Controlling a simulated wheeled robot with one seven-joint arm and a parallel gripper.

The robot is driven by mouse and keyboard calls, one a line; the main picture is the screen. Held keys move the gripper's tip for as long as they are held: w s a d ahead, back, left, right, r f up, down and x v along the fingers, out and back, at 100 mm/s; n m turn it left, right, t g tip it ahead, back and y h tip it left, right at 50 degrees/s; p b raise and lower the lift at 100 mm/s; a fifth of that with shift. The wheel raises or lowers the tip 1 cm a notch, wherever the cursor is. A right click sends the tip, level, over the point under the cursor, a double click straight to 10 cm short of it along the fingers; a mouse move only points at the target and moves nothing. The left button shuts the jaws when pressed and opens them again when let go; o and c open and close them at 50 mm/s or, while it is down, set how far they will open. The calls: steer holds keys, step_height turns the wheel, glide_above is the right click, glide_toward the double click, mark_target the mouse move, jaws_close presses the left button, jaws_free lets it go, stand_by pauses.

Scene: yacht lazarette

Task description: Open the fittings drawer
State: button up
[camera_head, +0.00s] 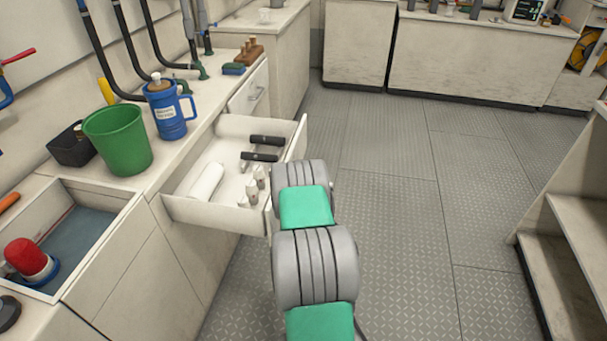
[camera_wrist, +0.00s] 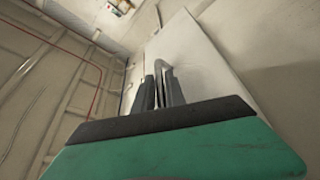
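The fittings drawer (camera_head: 215,214) stands pulled out from the left counter in the head view. Inside lie white rolls (camera_head: 206,182), black-handled items (camera_head: 262,157) and several small pale fittings (camera_head: 250,188). My arm reaches down to the drawer's front and hides part of it and my gripper in the head view. In the wrist view the pale drawer front (camera_wrist: 205,70) rises ahead. My gripper (camera_wrist: 160,92) has its two dark fingers closed about the grey drawer handle (camera_wrist: 160,68), one on each side.
On the counter stand a green bucket (camera_head: 118,139), a blue jug (camera_head: 168,112) and a black bin (camera_head: 72,147). A second, shut drawer (camera_head: 250,92) lies farther back. An open bin with a red-topped item (camera_head: 28,258) is nearer left. The floor (camera_head: 390,200) is clear; steps (camera_head: 575,220) stand right.

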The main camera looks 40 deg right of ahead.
steer(key=o, duration=0.3)
steer(key=b+v, duration=0.1)
steer(key=v, duration=0.7)
stand_by(0.4)
